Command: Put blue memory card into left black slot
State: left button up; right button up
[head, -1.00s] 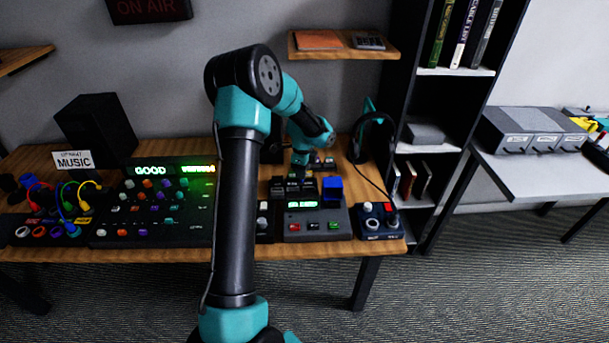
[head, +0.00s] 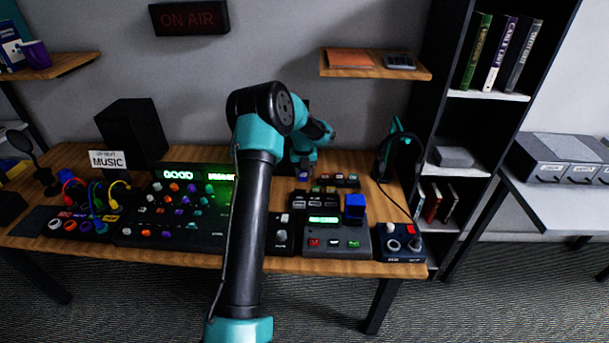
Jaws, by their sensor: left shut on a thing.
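My left gripper (head: 303,171) points down at the back of the desk, behind the dark slot device (head: 338,238). It is shut on a small dark-blue thing (head: 303,178), which looks like the blue memory card; its shape is mostly hidden by distance and the fingers. Black slots sit on the device's top, the left one (head: 299,200) in front of and slightly below the held thing. A bright blue block (head: 355,207) stands on the right of the same device. My right gripper is not in view.
A row of small coloured pieces (head: 338,180) lies just right of the gripper. A mixer (head: 175,212) with knobs is on the left, a headphone stand (head: 398,150) on the right.

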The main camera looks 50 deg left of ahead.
pick_arm(q)
jog(key=shift+s+a+m, duration=0.15)
jog(key=shift+a+m, duration=0.65)
jog(key=shift+m, duration=0.2)
jog(key=shift+f, duration=0.15)
jog(key=shift+f, duration=2.25)
jog(key=shift+f, duration=1.5)
dwell(1.1)
jog(key=o, duration=1.5)
jog(key=shift+c, duration=0.2)
jog(key=shift+d+r, duration=0.1)
jog(key=shift+r, duration=3.45)
